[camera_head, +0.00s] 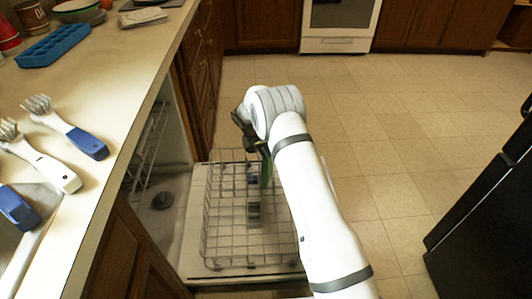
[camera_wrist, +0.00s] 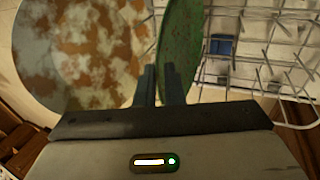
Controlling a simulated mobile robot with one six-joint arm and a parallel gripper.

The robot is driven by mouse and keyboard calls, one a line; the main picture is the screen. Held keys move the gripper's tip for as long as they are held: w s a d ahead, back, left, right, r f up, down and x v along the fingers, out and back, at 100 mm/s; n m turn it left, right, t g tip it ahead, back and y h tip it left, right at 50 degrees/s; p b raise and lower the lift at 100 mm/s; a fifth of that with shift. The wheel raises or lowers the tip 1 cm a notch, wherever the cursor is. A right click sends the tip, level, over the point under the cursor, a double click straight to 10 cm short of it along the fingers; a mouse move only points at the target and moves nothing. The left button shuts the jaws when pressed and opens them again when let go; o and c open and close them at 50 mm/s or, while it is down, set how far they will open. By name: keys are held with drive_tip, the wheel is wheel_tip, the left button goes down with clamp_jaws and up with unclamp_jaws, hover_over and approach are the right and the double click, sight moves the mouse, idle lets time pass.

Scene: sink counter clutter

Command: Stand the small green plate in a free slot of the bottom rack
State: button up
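The small green plate (camera_wrist: 181,40) shows nearly edge-on in the wrist view, rising from between the two fingers of my gripper (camera_wrist: 160,88). My gripper appears shut on its edge. In the head view, the plate (camera_head: 266,168) hangs upright below my gripper (camera_head: 254,146), over the far part of the pulled-out bottom rack (camera_head: 205,225). The rack's wire grid and tines (camera_wrist: 262,55) show at the right in the wrist view. My arm hides the rack's right side in the head view, and I cannot tell whether the plate touches the rack.
A round white dish with brown stains (camera_wrist: 75,50) lies left of the plate in the wrist view. A small blue item (camera_wrist: 222,45) sits in the rack. The counter (camera_head: 120,85) at left holds brushes (camera_head: 70,135) and a blue tray (camera_head: 54,46).

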drive_tip(key=o, duration=0.4)
drive_tip(key=p+v, duration=0.1)
drive_tip(key=v, duration=0.6)
drive_tip(key=shift+r+p, duration=0.3)
drive_tip(key=shift+r, duration=0.1)
drive_tip(key=shift+a, duration=0.15)
drive_tip(key=s+d+r+y+p, duration=0.1)
drive_tip(key=s+d+r+p, duration=0.3)
drive_tip(key=r, duration=0.7)
drive_tip(key=s+d+r+p, duration=0.2)
drive_tip(key=s+r+p, duration=0.1)
drive_tip(key=s+r, duration=0.55)
drive_tip(key=s+d+r+y+p, duration=0.1)
drive_tip(key=s+d+r+p, duration=0.25)
drive_tip(key=r, duration=0.85)
drive_tip(key=s+d+r+t+y+p, duration=0.1)
drive_tip(key=s+r+p, duration=0.4)
drive_tip(key=s, duration=0.7)
drive_tip(key=s+d+r+y+p, duration=0.1)
drive_tip(key=s+r+p, duration=0.4)
drive_tip(key=s, duration=0.8)
wheel_tip(320, 180, up, 4)
drive_tip(key=shift+d+f+t, duration=0.1)
drive_tip(key=shift+d+t, duration=0.3)
drive_tip(key=shift+d, duration=0.25)
